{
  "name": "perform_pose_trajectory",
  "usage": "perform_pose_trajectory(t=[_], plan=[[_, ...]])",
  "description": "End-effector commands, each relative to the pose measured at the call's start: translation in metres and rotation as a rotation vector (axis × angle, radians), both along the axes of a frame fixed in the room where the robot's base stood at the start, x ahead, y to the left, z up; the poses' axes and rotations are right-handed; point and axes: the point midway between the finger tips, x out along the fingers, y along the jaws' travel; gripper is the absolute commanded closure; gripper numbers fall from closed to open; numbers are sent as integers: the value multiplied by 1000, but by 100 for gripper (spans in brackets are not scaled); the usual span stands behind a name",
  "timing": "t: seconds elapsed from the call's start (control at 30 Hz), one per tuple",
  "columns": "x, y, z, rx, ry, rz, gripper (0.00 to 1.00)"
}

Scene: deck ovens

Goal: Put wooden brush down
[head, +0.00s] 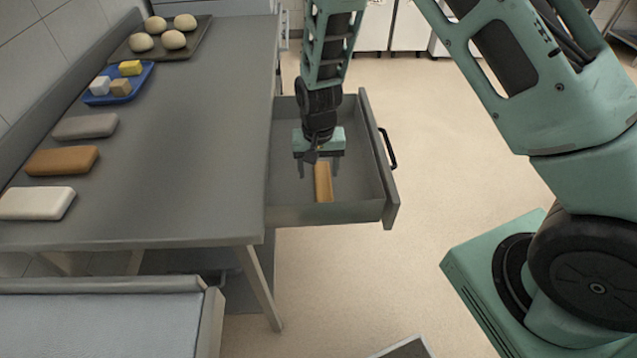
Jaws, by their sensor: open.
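The wooden brush (323,183) is a tan, narrow bar lying in the open grey drawer (286,212), lengthwise toward the drawer's front-facing wall in the picture. My gripper (318,170) points down into the drawer, over the far end of the brush. Its fingers are open, one on each side of the brush's far end. That far end is partly hidden by the gripper. I cannot tell whether the fingers touch the brush.
The grey worktop (175,130) left of the drawer holds several blocks, a blue tray (145,82) with small cubes, and a dark tray (196,46) with dough balls. The drawer's black handle (388,148) faces right. Open floor lies right of the drawer.

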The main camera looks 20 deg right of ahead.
Motion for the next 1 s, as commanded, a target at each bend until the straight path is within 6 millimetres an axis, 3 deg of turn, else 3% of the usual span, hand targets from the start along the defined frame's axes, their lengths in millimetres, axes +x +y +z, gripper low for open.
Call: perform_pose_trajectory(t=[0.1, 0.33, 0.47, 0.57, 0.73, 0.9, 1.0], plan=[[1, 1, 23, 1, -3, 1, 38], [0, 1, 47, 2, -1, 3, 38], [-13, 14, 67, 27, 3, 51, 38], [-41, 37, 98, 71, 8, 154, 38], [-119, 74, 161, 131, 8, 435, 38], [-199, 80, 203, 121, -8, 722, 38], [-234, 74, 214, 93, -19, 851, 38]])
